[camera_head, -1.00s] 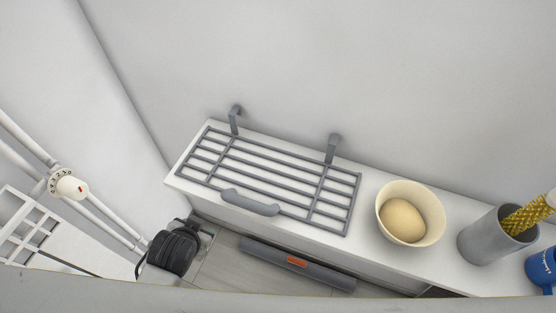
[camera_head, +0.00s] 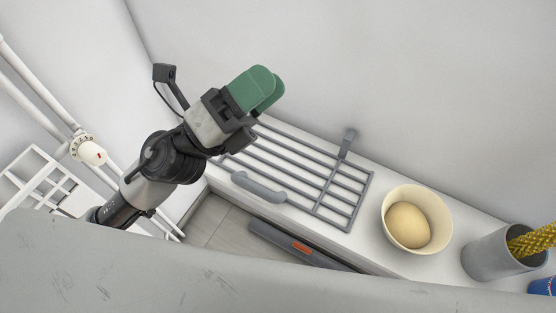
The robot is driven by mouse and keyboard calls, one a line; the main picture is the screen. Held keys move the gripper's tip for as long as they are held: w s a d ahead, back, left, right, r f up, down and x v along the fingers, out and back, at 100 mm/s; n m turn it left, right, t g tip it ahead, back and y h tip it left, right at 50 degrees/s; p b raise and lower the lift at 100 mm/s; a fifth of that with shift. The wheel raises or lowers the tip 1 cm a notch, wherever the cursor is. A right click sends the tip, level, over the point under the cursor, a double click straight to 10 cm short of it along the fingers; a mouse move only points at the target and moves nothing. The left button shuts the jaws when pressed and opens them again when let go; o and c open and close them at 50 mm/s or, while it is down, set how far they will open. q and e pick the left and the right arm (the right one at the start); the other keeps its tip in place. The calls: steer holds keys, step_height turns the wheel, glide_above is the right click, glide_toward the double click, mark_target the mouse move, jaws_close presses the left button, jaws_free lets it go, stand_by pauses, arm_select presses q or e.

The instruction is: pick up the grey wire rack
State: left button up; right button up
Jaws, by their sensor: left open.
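The grey wire rack (camera_head: 325,184) lies flat on a white shelf (camera_head: 382,262) against the wall. One upright hook shows at its back edge, and a curved grey handle sits at its front edge. My left gripper (camera_head: 257,89), with green finger pads, is above the rack's left end and apart from it as far as I can tell. It is open and empty. My left arm and gripper hide the rack's back left corner and its other hook. My right gripper is not in view.
A cream bowl (camera_head: 440,206) with a round tan item (camera_head: 408,226) stands right of the rack. Farther right are a grey cup (camera_head: 490,257) with yellow twisted items and a blue mug (camera_head: 543,286). White pipes with a dial (camera_head: 92,152) are at left.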

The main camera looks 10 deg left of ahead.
arm_select(q)
steer(key=s+d+f+m+g+h, duration=0.1)
steer(key=s+d+m+g, duration=0.2)
steer(key=m+g, duration=0.55)
steer(key=m+g+y, duration=0.4)
steer(key=m+y, duration=1)
steer(key=y, duration=0.2)
glide_toward(250, 185)
steer(key=x, duration=0.3)
steer(key=p+x, duration=0.1)
steer(key=x, duration=0.1)
steer(key=shift+s+a+f, duration=0.2)
steer(key=shift+a+f, duration=0.05)
steer(key=shift+a, duration=0.05)
steer(key=shift+d+f, duration=0.15)
steer(key=shift+f, duration=0.15)
steer(key=x, duration=0.1)
steer(key=p+x, duration=0.1)
steer(key=x, duration=0.1)
steer(key=p+x, duration=0.1)
steer(key=shift+w+d+f, duration=0.2)
steer(key=shift+w+d, duration=0.05)
steer(key=shift+d, duration=0.25)
steer(key=shift+d+f, duration=0.1)
steer(key=shift+f, duration=0.2)
